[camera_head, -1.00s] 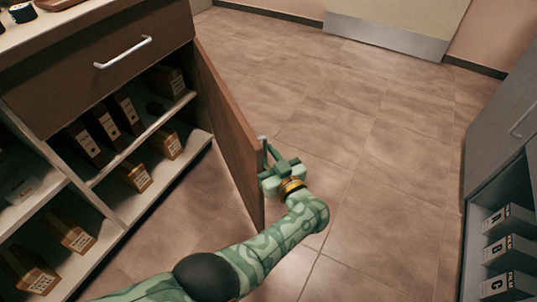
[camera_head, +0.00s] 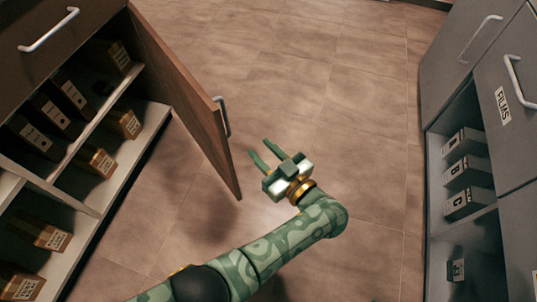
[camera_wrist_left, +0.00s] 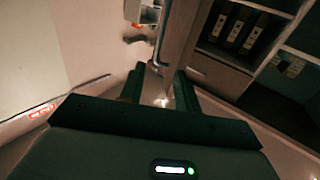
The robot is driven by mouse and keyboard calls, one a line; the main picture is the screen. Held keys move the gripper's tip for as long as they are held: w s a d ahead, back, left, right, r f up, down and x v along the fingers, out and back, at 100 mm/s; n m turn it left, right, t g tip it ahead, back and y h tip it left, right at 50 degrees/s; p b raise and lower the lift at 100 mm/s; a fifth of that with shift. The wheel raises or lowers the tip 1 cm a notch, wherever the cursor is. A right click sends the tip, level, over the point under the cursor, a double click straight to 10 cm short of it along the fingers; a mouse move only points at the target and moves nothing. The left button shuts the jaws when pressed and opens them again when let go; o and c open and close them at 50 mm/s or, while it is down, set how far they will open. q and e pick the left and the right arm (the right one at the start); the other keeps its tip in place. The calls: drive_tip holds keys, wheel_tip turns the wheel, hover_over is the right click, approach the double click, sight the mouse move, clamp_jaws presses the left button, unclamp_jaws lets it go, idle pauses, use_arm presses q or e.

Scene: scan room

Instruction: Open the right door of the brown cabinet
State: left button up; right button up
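The brown cabinet (camera_head: 101,12) fills the left of the head view. Its right door (camera_head: 180,84) stands swung well out from the front, showing shelves inside. The door's metal handle (camera_head: 222,116) is on its outer face near the free edge. My left gripper (camera_head: 260,148) is just to the right of the door, apart from the handle. Its two fingers are spread with nothing between them. In the left wrist view the fingers (camera_wrist_left: 158,88) also show apart. My right gripper is not in view.
Binders and boxes (camera_head: 122,122) sit on the cabinet's shelves. A grey cabinet (camera_head: 437,62) with film boxes (camera_head: 466,173) stands at the right. The tiled floor (camera_head: 330,80) between the cabinets is clear.

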use_arm(q)
drive_tip(key=shift+v, duration=0.8)
drive_tip(key=shift+c, duration=0.2)
